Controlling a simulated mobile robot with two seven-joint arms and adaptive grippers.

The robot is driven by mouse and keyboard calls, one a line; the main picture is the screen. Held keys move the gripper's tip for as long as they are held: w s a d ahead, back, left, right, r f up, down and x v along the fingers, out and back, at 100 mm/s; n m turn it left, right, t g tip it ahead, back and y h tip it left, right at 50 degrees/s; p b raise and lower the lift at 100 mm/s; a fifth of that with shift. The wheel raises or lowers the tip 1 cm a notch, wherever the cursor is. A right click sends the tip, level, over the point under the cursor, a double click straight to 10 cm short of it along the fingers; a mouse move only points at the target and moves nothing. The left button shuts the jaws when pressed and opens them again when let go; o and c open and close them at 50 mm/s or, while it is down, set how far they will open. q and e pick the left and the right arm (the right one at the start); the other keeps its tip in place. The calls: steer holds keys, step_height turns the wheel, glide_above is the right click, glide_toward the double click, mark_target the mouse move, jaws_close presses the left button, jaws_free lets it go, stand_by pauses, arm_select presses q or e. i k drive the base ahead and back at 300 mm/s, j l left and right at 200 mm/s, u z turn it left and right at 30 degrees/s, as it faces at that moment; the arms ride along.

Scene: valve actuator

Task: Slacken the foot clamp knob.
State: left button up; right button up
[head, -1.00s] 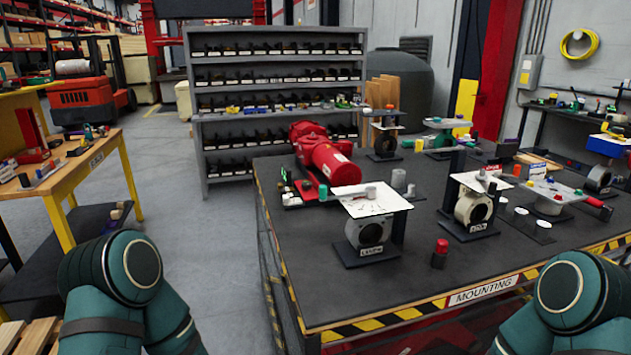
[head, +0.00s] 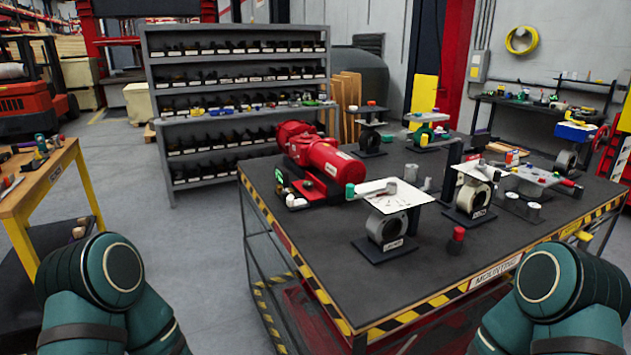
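The mounting bench (head: 400,300) has a black top and a yellow-black striped edge. A red actuator (head: 325,163) lies at its left back corner, with small green and red parts beside it. Ring-shaped valve bodies on black feet stand on the bench, one at the front (head: 388,231) and one to its right (head: 473,197). A small red-topped black piece (head: 457,238) stands near the front edge. I cannot tell which small part is the foot clamp knob. Only teal links of my two arms show at the lower corners; both grippers are out of view.
A grey shelf rack (head: 240,105) with rows of dark parts stands behind the bench. A wooden-topped yellow table (head: 45,185) stands at the left. Another dark workbench (head: 520,105) is at the back right. Grey floor (head: 150,240) is clear between the left table and the bench.

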mark_target(308, 184)
steer(key=j, duration=0.55)
steer(key=i+j+z, duration=0.1)
steer(key=i+j, duration=0.15)
steer(key=i+j+z, duration=0.1)
steer(key=j, duration=0.3)
steer(key=i+j+z, duration=0.1)
steer(key=i+j, duration=0.2)
steer(key=i+j+z, duration=0.1)
steer(key=j, duration=0.3)
steer(key=i+j+z, duration=0.1)
steer(key=i+j, duration=0.2)
steer(key=i+j+z, duration=0.1)
steer(key=j, duration=0.35)
steer(key=i+j+z, duration=0.15)
steer(key=j, duration=0.25)
steer(key=i, duration=0.05)
